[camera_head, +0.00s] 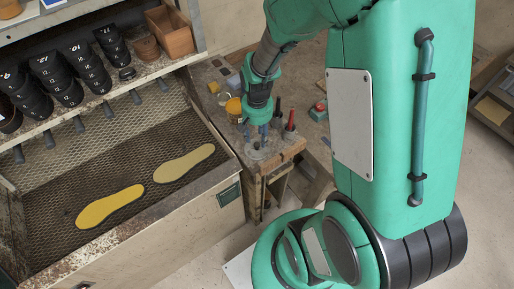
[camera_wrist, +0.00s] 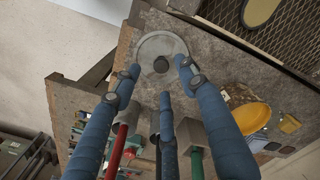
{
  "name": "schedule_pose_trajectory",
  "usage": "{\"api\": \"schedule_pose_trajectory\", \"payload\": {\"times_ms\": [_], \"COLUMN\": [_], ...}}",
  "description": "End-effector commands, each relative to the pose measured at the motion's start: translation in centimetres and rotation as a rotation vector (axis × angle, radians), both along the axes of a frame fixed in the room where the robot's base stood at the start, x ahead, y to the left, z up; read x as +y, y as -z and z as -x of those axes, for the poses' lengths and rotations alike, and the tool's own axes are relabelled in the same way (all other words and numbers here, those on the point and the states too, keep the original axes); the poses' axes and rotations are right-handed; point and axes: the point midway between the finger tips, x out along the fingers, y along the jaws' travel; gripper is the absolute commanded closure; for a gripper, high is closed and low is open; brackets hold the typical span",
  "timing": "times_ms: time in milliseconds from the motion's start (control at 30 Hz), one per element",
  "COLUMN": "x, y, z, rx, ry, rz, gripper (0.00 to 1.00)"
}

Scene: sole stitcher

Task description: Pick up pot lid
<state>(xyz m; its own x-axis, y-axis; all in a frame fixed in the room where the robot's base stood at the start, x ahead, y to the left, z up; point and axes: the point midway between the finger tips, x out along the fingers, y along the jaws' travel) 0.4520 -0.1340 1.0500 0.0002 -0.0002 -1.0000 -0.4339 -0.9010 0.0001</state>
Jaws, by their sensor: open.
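The pot lid (camera_wrist: 150,47) is a round grey disc with a dark knob (camera_wrist: 161,64) at its middle. It lies flat on the worn bench top, near the upper middle of the wrist view. In the head view the lid (camera_head: 254,153) is small and partly hidden under my fingers. My gripper (camera_head: 256,141) points down above it. In the wrist view the blue fingers of my gripper (camera_wrist: 160,78) are spread, with their tips around the near part of the lid and nothing between them. I cannot tell whether any tip touches it.
The bench (camera_head: 278,157) also bears a yellow-topped jar (camera_head: 234,106) and a red-handled tool (camera_head: 290,121) beside my fingers. A mesh-floored bay with two yellow soles (camera_head: 110,206) is to the left, below a shelf of black pots (camera_head: 88,68).

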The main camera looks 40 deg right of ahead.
Motion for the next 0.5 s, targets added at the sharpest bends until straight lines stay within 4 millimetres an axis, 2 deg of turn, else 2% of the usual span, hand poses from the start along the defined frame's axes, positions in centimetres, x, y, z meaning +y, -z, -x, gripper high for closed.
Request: {"api": "schedule_pose_trajectory", "payload": {"times_ms": [333, 500], "x": [0.1, 0.1], "y": [3.9, 4.8], "z": [0.0, 0.0], "rx": [0.003, 0.0], "ry": [0.0, 0.0], "rz": [-0.001, 0.0], "gripper": [0.57, 0.57]}}
